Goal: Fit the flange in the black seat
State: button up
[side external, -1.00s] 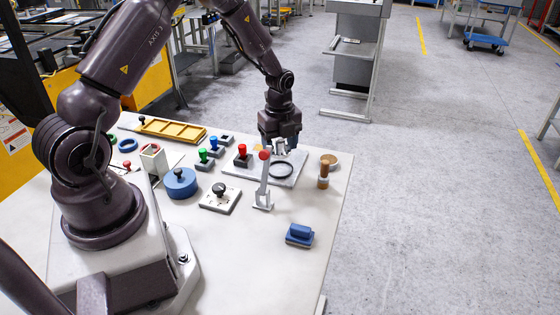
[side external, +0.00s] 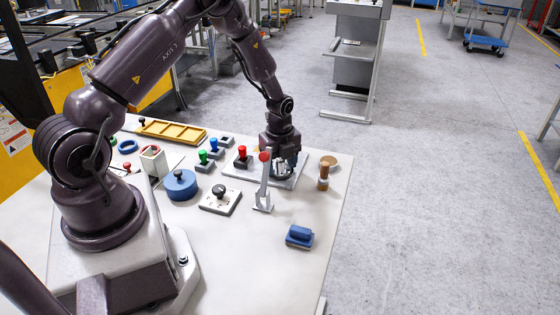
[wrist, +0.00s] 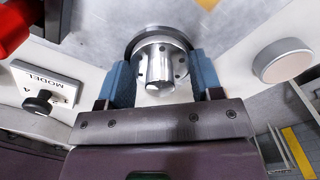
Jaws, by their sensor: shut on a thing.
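The flange (wrist: 160,62) is a silver metal disc with bolt holes and a central hub. My gripper (wrist: 160,78) is shut on it, with a blue-padded finger on each side. The black seat (wrist: 135,42) is a dark ring showing as an arc behind the flange's far edge in the wrist view. The flange overlaps the ring, and I cannot tell whether it is in the seat or just above it. In the side view my gripper (side external: 282,168) is low over the grey plate (side external: 298,178) and hides most of the ring.
A red-knobbed lever (side external: 264,182) on a grey bracket stands close to my gripper. A red-topped block (side external: 242,158) is to the left, a brown-handled stamp (side external: 323,177) and a tan disc (side external: 330,161) to the right. A blue block (side external: 299,236) sits nearer the front.

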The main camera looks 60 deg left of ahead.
jog(key=shift+f, duration=0.2)
jog(key=o, duration=1.1)
jog(key=shift+f, duration=0.1)
jog(key=shift+s, duration=0.3)
notch_tip(320, 180, up, 13)
notch_tip(320, 180, up, 10)
jog(key=n+t, duration=0.1)
jog(key=n, duration=0.3)
send_over(280, 160)
jog(key=s+d, duration=0.2)
jog(key=d, duration=0.3)
jog(key=s+d+r+n+t, duration=0.1)
jog(key=s+d+r+n, duration=0.2)
jog(key=s+n, duration=0.1)
jog(key=s+d+r+n+t, duration=0.2)
jog(key=s+d+r+n, duration=0.2)
jog(key=s, duration=0.3)
jog(key=s+d+r+n+t, duration=0.1)
jog(key=s+d+r+n, duration=0.3)
jog(key=s+n, duration=0.2)
jog(key=shift+s+d+t, duration=0.15)
jog(key=shift+t, duration=0.15)
jog(key=shift+r, duration=0.1)
